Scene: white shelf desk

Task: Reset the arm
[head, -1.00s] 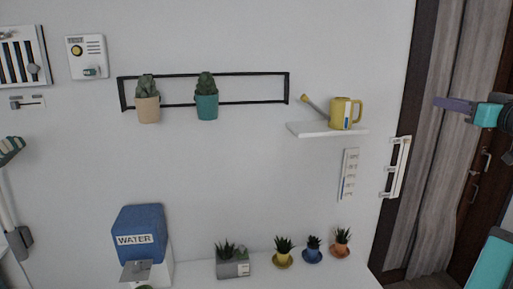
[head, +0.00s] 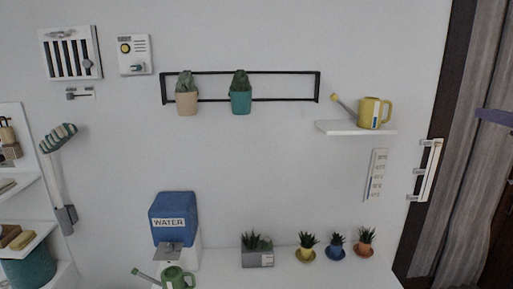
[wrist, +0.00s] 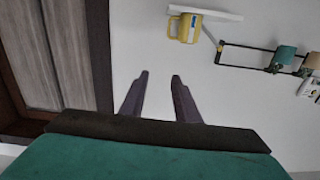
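My gripper (wrist: 159,77) shows in the wrist view with its two purple fingers apart and nothing between them. Beyond the fingers is bare white wall. In the head view only a purple fingertip of mine (head: 494,116) shows at the right edge, in front of the grey curtain. The rest of the arm is out of that view.
A yellow watering can (head: 374,112) stands on a small white shelf (head: 340,128). Two potted cacti hang on a black rail (head: 286,99). Below are a blue water dispenser (head: 174,219), a green can (head: 176,279) and several small potted plants. A white door handle (head: 428,171) is at right.

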